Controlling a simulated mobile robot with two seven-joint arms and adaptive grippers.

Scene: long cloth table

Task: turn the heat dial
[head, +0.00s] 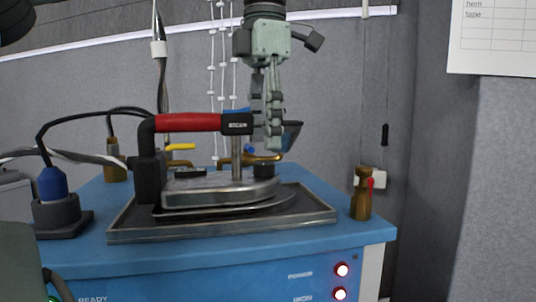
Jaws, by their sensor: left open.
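A steam iron with a red handle (188,123) and a grey metal body (215,190) sits in a dark metal tray (125,232) on a blue station. A small black knob (264,171), which looks like the heat dial, stands on top of the body, right of the handle's post. Any marking on it is too small to read. My left gripper (275,148) points down from above, its fingertips a little above the knob and just right of the handle's end. It is open, seen nearly edge-on, and holds nothing visible. My right gripper is not in view.
A wooden-coloured peg (361,196) stands at the station's right corner. A blue plug (52,184) with cables stands at the left. Brass pipes and a yellow lever (180,147) lie behind the iron. Red lamps (342,269) light the station's front.

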